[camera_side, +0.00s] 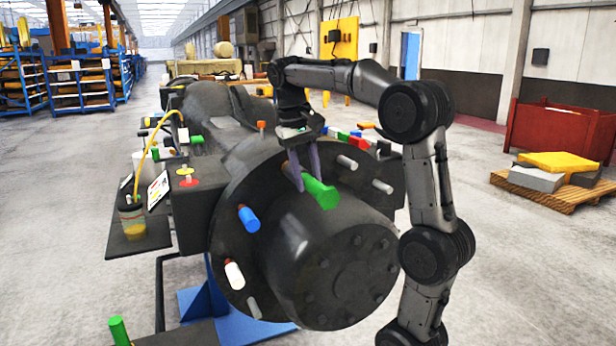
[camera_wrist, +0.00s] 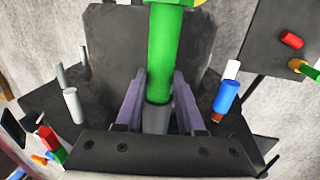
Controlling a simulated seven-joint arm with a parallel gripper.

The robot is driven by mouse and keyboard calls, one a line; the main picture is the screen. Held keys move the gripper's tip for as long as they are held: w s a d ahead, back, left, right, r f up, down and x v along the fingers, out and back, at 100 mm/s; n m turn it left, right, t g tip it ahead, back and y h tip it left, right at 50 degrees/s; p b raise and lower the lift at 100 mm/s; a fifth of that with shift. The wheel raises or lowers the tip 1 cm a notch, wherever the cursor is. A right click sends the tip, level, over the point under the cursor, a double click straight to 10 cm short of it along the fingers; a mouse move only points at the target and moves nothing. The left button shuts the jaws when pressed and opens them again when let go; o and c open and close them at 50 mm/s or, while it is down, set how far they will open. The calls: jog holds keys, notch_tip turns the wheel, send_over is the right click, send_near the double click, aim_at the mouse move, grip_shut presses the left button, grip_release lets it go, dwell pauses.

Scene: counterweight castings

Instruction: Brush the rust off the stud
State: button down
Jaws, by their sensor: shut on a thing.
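A large dark casting (camera_side: 345,255) has a round flange with several studs around it, some with coloured ends. My gripper (camera_side: 309,183) reaches down at the upper part of the flange. Its two purple fingers are shut on a green cylinder (camera_side: 325,197), which points out from the flange face. In the wrist view the green cylinder (camera_wrist: 170,60) lies between the fingers (camera_wrist: 158,90), with a grey part below it. I cannot tell whether it is a brush handle or a stud cap. A blue-ended stud (camera_side: 249,219) and a white-ended stud (camera_side: 235,275) show reddish-brown shanks.
A pale stud (camera_side: 382,186) stands out right of the gripper. A jar with yellow contents (camera_side: 131,220) and a yellow hose stands on a side shelf at left. Another green-ended piece (camera_side: 119,331) is at lower left.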

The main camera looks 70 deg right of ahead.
aim_at(314, 182)
jog(key=shift+s+a, duration=0.15)
jog(key=shift+s+a, duration=1)
jog(key=shift+w+d, duration=1.15)
jog(key=shift+s+a, duration=0.1)
jog(key=shift+s+a, duration=1.05)
jog(key=shift+w+d, duration=1.15)
